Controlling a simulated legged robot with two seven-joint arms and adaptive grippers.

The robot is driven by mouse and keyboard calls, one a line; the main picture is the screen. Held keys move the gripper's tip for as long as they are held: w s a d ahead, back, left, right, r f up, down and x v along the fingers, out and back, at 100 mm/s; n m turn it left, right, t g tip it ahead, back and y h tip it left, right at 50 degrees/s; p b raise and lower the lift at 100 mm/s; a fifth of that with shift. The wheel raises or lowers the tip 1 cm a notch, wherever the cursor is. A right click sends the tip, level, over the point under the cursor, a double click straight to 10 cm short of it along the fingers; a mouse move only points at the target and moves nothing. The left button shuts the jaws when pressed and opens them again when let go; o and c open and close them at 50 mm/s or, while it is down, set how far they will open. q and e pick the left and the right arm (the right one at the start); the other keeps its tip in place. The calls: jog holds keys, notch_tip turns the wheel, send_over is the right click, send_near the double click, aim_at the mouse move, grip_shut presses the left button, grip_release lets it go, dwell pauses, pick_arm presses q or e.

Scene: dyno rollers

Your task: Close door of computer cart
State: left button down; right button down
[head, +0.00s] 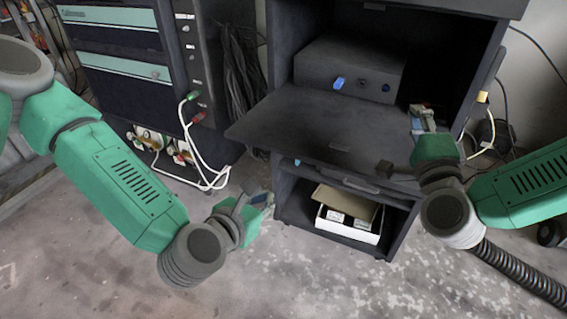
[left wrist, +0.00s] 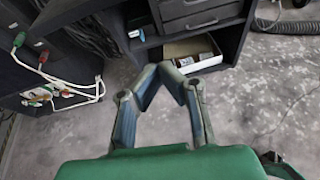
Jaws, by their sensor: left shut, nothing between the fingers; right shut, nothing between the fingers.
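The dark computer cart (head: 283,188) stands in the middle of the head view. Its upper compartment is open at the front. A flat dark panel (head: 300,122), which looks like the door folded down, juts out level below that compartment. My right gripper (head: 422,112) is shut and empty at the panel's right end; whether it touches the panel I cannot tell. My left gripper (head: 266,197) is shut and empty, low beside the cart's front left edge and below the panel. In the left wrist view my left gripper (left wrist: 168,68) points toward the cart's lower part, its fingertips together.
A dark box (head: 345,70) with a blue connector sits in the upper compartment. A white carton (head: 350,226) lies on the lower shelf, under a drawer (head: 345,180). A cabinet (head: 120,60) with hanging cables (head: 190,150) stands at left. Grey floor in front is clear.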

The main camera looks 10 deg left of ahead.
aim_at(286, 155)
pick_arm(q)
jog(key=w+d+f+n, duration=0.1)
jog(key=w+d+f, duration=0.15)
jog(key=w, duration=0.75)
notch_tip(286, 155, up, 4)
jog(key=shift+s+f, duration=0.15)
jog(key=shift+r, duration=0.95)
pick_arm(e)
jog(key=c, duration=1.9)
grip_release()
